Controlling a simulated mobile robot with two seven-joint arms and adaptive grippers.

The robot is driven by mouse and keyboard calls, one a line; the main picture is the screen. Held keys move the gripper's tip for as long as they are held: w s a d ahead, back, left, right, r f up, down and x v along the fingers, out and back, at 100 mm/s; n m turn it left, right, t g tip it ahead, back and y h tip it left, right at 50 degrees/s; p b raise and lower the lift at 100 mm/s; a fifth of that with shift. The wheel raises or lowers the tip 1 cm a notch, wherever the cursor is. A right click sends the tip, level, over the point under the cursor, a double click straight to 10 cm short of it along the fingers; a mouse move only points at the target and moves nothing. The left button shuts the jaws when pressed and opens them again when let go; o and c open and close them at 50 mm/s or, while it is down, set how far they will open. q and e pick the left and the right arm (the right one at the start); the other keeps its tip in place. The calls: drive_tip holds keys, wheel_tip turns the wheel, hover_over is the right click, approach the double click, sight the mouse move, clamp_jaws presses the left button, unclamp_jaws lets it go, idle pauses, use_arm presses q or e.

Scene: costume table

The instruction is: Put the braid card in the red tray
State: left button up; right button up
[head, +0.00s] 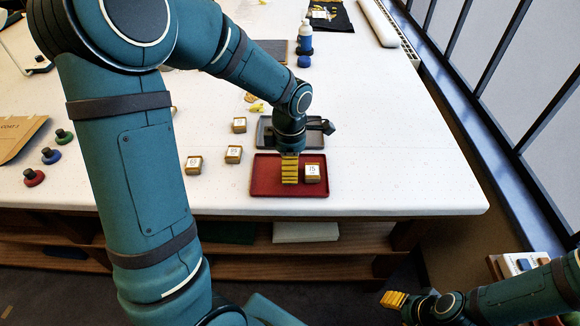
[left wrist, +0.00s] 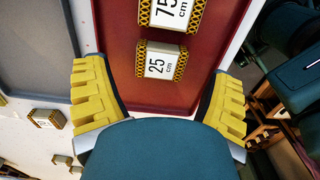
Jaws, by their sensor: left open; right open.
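The red tray (head: 262,184) lies near the table's front edge; it fills the middle of the left wrist view (left wrist: 205,65). Two white cards wrapped in gold braid lie in it: one marked 75 cm (head: 312,174), which also shows in the left wrist view (left wrist: 172,12), and one marked 25 cm (left wrist: 161,62). My left gripper (head: 290,180) is over the tray, left of the 75 card, and hides the 25 card in the head view. Its yellow fingers stand open on either side of the 25 card, apart from it. My right gripper (head: 394,299) is open and empty, low beyond the table's front edge.
More braid cards (head: 193,164) (head: 233,154) (head: 239,125) lie left of the tray. A grey tray (head: 265,134) is directly behind it. Coloured knobbed pieces (head: 51,156) lie at the left. A bottle (head: 305,38) stands farther back. The table is clear right of the trays.

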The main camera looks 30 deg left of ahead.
use_arm(q)
wheel_tip(320, 180, up, 10)
drive_tip(key=p, duration=0.1)
drive_tip(key=shift+f+p, duration=0.2)
drive_tip(key=shift+p, duration=0.15)
drive_tip(key=shift+f, duration=0.1)
